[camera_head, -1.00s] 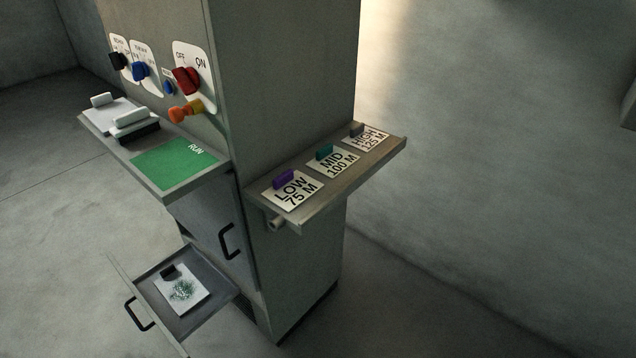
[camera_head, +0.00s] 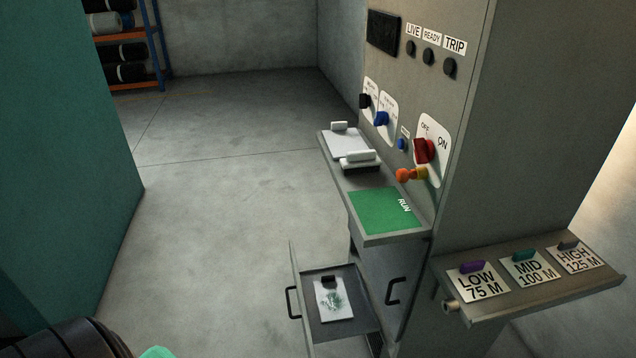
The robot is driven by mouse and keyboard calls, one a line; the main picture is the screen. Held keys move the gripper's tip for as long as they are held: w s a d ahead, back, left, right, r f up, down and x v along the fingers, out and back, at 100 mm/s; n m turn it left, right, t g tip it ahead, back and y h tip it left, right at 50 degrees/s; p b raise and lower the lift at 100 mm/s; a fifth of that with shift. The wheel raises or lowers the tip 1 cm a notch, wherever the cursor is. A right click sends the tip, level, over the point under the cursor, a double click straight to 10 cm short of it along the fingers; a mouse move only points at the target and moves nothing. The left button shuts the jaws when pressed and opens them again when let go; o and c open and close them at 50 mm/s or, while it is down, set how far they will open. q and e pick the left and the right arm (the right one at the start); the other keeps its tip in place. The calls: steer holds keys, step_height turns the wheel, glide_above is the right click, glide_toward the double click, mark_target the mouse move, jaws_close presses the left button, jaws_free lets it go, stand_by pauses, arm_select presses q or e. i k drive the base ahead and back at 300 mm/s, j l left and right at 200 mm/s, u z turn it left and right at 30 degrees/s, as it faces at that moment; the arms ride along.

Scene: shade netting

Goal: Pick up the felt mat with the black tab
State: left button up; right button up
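I cannot tell from here whether the mat is felt. Neither of my grippers is in view, and nothing touches the mat.
The drawer (camera_head: 367,327) has a black handle on its left. Above it, a shelf holds a green RUN panel (camera_head: 385,211) and white-tabbed pieces (camera_head: 346,143). A right-hand shelf (camera_head: 508,303) holds LOW, MID and HIGH cards. Floor left of the cabinet is clear; a teal block (camera_head: 65,130) stands farther left.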

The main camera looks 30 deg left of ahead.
mark_target(333, 303)
steer(key=j+u, duration=0.35)
steer(key=u, duration=0.15)
steer(key=i+j+u, duration=0.15)
steer(key=u, duration=0.35)
steer(key=j, duration=0.1)
